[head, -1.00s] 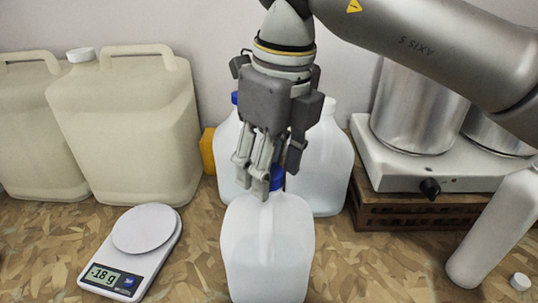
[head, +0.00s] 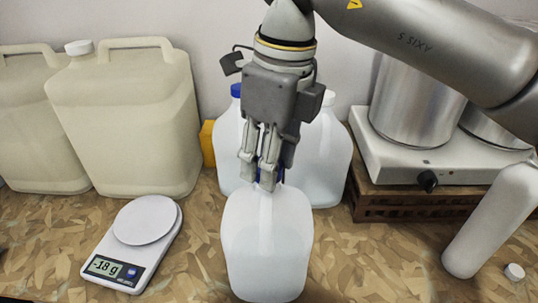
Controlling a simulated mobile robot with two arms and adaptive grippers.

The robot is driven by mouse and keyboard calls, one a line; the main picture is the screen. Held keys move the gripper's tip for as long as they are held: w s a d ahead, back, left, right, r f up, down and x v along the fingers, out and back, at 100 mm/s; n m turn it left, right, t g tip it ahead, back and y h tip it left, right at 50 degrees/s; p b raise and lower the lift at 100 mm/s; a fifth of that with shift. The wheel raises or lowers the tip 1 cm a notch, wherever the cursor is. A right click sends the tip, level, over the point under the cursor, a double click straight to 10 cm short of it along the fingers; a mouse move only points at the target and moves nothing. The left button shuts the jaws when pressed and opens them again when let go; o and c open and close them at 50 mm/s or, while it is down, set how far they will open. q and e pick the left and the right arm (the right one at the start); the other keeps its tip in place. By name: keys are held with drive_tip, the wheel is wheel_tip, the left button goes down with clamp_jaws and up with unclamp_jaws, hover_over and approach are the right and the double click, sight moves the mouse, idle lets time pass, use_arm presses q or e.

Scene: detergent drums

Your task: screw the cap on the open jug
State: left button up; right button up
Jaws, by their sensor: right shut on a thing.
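A translucent white jug (head: 266,245) stands upright on the counter, front and centre. My right gripper (head: 268,184) points straight down over its neck. Its fingers are shut on a blue cap (head: 258,174), and only slivers of blue show between and beside them. The cap is at the top of the jug's neck. The fingers hide the neck, so I cannot tell how far the cap sits on the thread. My left gripper is not in view.
Behind stand two similar jugs, one with a blue cap (head: 236,91), one with a white cap (head: 328,97). A scale (head: 115,262) and beige canisters (head: 130,125) are left. A hotplate (head: 440,170) with pots, a white bottle (head: 490,225) and a loose white cap (head: 514,271) are right.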

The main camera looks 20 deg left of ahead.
drive_tip(key=shift+f, duration=0.1)
drive_tip(key=shift+f+m+b, duration=0.15)
drive_tip(key=shift+m+b, duration=0.5)
drive_tip(key=shift+m, duration=0.15)
drive_tip(key=m+b, duration=0.1)
drive_tip(key=m, duration=0.2)
drive_tip(key=shift+s+t+b, duration=0.1)
drive_tip(key=shift+t+b, duration=0.2)
drive_tip(key=shift+b, duration=0.05)
drive_tip(key=shift+m, duration=0.6)
drive_tip(key=shift+a+m+h+b, duration=0.1)
drive_tip(key=shift+m+h+b, duration=0.2)
drive_tip(key=shift+m+b, duration=0.7)
drive_tip(key=shift+m, duration=1.1)
drive_tip(key=shift+m+t+b, duration=0.3)
drive_tip(key=shift+m, duration=0.4)
